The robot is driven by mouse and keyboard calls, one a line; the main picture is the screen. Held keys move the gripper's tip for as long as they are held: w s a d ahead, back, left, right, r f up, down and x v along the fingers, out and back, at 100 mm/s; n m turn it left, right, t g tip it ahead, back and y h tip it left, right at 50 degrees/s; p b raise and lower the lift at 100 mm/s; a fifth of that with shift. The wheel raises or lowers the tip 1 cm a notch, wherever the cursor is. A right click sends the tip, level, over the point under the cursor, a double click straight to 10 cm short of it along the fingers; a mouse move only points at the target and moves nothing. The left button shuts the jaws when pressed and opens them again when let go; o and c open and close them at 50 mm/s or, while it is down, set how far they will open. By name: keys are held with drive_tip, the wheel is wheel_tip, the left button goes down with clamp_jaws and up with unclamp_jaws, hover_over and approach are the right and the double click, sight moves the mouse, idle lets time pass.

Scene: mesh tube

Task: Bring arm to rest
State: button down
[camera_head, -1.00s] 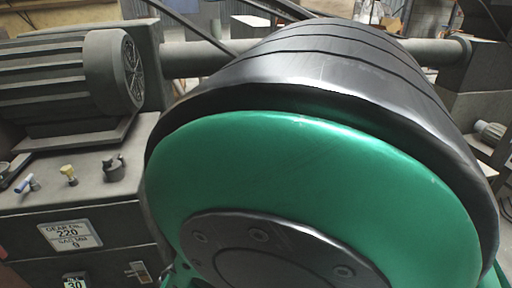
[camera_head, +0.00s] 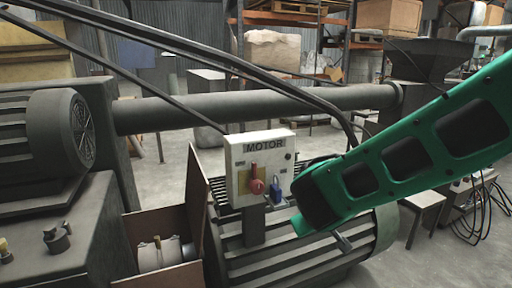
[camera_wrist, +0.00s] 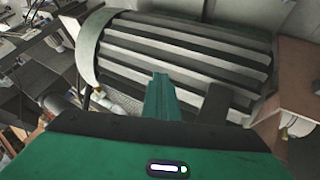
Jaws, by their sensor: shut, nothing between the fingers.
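My green arm (camera_head: 420,150) with dark cut-outs comes in from the right in the head view. Its lower end is over the ribbed grey motor (camera_head: 310,255), just right of the white MOTOR switch box (camera_head: 260,165). My gripper (camera_wrist: 161,90) shows in the wrist view as a narrow green finger shape, shut and empty, pointing at the motor's ribs (camera_wrist: 190,50). Whether it touches the motor cannot be told. In the head view my fingertips are not clearly made out.
The switch box carries a red knob (camera_head: 256,186) and a blue part (camera_head: 277,188). A brown open box (camera_head: 165,245) stands left of the motor. A thick grey pipe (camera_head: 270,105) crosses behind. Open floor shows behind the pipe and at lower right.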

drive_tip(key=s+d+r+m+g+y, duration=0.1)
drive_tip(key=s+d+m+g, duration=0.3)
drive_tip(key=s+d, duration=0.7)
drive_tip(key=s+d+r+m+g+y, duration=0.2)
drive_tip(key=s+d+m, duration=0.4)
drive_tip(key=s+d, duration=0.6)
drive_tip(key=s+g, duration=0.1)
drive_tip(key=s, duration=0.6)
drive_tip(key=shift+s+g, duration=0.25)
drive_tip(key=shift+g, duration=0.15)
drive_tip(key=shift+d, duration=0.1)
drive_tip(key=shift+w+f, duration=0.25)
drive_tip(key=shift+w, duration=0.4)
